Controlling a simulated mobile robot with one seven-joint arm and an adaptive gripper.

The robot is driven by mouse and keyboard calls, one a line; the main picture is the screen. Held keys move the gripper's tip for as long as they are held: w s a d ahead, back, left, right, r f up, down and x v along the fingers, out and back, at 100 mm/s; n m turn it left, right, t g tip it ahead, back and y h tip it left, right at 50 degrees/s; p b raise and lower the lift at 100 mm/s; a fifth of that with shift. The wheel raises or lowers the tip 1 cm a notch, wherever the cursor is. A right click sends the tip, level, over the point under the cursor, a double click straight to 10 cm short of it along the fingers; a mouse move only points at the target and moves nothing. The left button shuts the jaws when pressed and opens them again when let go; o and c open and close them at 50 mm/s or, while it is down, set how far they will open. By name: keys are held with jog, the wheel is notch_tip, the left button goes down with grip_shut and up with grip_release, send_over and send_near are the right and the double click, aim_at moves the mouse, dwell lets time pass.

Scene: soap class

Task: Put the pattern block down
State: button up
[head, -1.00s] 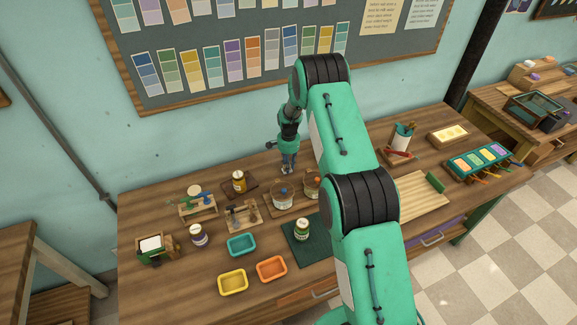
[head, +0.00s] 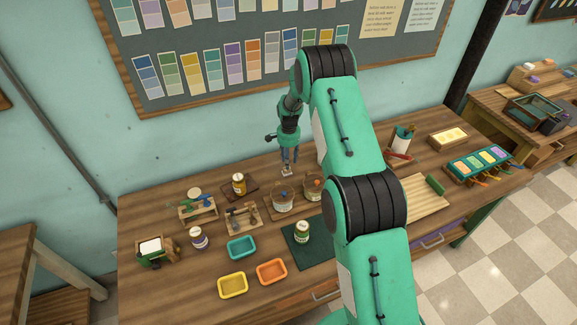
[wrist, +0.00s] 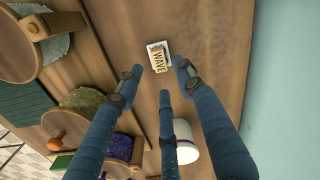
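The pattern block (head: 287,171), a small pale block with the word WAVE on its face, lies on the wooden table near the wall. It also shows in the wrist view (wrist: 158,58), lying flat on the wood. My gripper (head: 288,162) is just above the block in the head view. In the wrist view my three blue fingers (wrist: 160,78) are spread apart, with the block beyond their tips and a gap around it. No finger appears to touch it.
A yellow jar (head: 239,185) stands to the left. In the wrist view a white cylinder (wrist: 188,143) is close to the fingers. The wall (wrist: 285,70) is close behind; bare wood surrounds the block.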

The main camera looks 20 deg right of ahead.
notch_tip(320, 180, up, 7)
dwell(0.3)
dwell(0.6)
jog(key=s+a+r+n+t, duration=0.1)
jog(key=s+a+r+n, duration=0.15)
jog(key=s+r, duration=0.7)
jog(key=s+a+r+n+t, duration=0.1)
jog(key=s+a+r, duration=0.3)
jog(key=r, duration=1)
jog(key=s+a+r+n+t, duration=0.1)
jog(key=s+a+r+n, duration=0.15)
jog(key=s+r, duration=0.65)
jog(key=s+a+r+n+t, duration=0.1)
jog(key=s+a+r+n, duration=0.3)
jog(key=s+r, duration=0.85)
jog(key=s+a+f+n, duration=0.1)
jog(key=s, duration=0.8)
jog(key=s+a+f+n+t, duration=0.1)
jog(key=s, duration=0.8)
jog(key=shift+s+a+t, duration=0.15)
jog(key=shift+a+t, duration=0.15)
jog(key=shift+a, duration=0.1)
jog(key=shift+f, duration=0.15)
